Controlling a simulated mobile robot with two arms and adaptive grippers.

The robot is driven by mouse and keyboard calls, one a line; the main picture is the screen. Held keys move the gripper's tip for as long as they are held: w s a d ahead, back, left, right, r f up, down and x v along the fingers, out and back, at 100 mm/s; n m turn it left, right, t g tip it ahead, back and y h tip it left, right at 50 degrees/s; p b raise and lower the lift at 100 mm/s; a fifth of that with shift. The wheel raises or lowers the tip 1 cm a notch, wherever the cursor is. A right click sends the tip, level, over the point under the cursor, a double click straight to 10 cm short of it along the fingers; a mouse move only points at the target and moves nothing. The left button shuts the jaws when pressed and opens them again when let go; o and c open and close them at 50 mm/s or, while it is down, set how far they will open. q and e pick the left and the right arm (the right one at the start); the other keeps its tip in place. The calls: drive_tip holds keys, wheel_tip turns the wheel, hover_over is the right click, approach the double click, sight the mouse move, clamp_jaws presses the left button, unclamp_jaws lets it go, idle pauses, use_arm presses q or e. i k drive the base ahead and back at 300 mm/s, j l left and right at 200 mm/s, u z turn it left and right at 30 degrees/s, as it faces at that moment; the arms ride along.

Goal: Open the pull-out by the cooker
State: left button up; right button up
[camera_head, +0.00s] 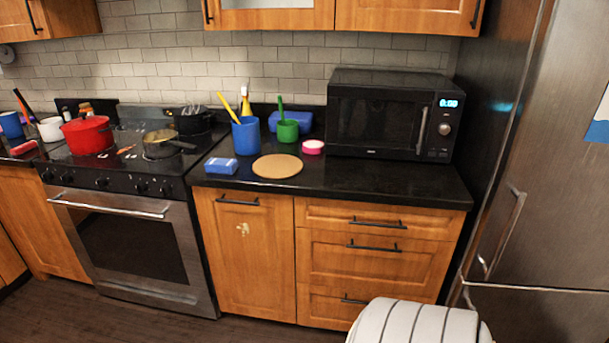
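The pull-out (243,256) is a tall wooden front just right of the cooker (130,240). Its dark horizontal bar handle (238,201) is near the top edge. The front sits flush with the drawers beside it, so it looks closed. A small pale mark shows on its upper middle. The cooker has a steel oven door with a long bar handle (108,207). Neither of my grippers is in view.
A stack of drawers (375,259) is right of the pull-out, and a steel fridge (545,170) stands at the far right. A white, dark-striped rounded object (418,324) is at the bottom right, before the drawers. The floor before the pull-out looks clear.

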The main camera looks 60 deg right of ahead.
sight(249, 237)
drive_tip(key=z, duration=1.6)
